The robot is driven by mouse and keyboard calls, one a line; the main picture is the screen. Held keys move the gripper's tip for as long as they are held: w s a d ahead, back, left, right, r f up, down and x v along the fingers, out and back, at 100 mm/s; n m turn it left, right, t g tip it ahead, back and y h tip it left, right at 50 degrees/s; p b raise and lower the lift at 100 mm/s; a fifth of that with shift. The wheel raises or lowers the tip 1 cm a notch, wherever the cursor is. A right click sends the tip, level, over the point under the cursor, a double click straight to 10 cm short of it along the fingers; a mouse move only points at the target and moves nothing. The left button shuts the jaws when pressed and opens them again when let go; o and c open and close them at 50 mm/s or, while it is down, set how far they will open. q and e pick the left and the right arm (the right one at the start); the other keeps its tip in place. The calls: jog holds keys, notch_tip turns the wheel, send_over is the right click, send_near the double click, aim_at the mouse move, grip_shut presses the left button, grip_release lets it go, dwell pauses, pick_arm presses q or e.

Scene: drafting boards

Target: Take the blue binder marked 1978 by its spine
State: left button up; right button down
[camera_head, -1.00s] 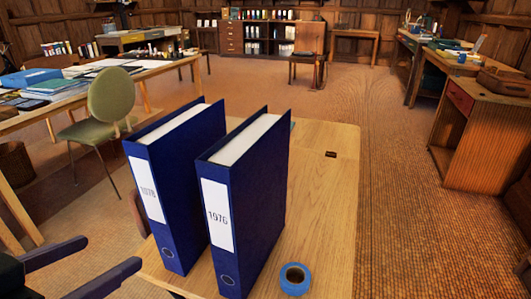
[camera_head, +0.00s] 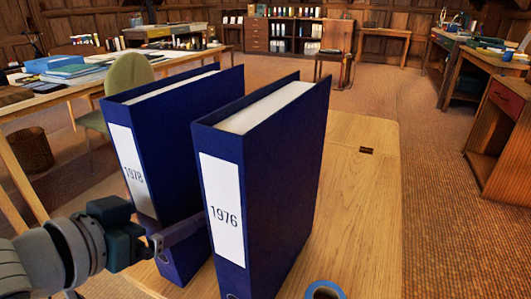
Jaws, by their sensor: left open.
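The blue binder marked 1978 (camera_head: 170,125) stands upright at the left on the wooden table (camera_head: 365,215). Its white spine label faces me. My left gripper (camera_head: 178,228) comes in from the left, low at the front of this spine, and is open. One finger shows across the lower right part of the spine, toward the gap between the binders. The other finger is mostly hidden, and I cannot tell whether either one touches the binder. My right gripper is out of view.
A matching blue binder marked 1976 (camera_head: 285,150) stands upright close at the right, with a narrow gap between. A blue tape roll (camera_head: 325,290) lies at the front edge of the picture. A green chair (camera_head: 128,75) stands behind at the left. The table's right side is clear.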

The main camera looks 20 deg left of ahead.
pick_arm(q)
jog(key=shift+x, duration=0.95)
grip_shut()
jog(key=shift+r, duration=0.15)
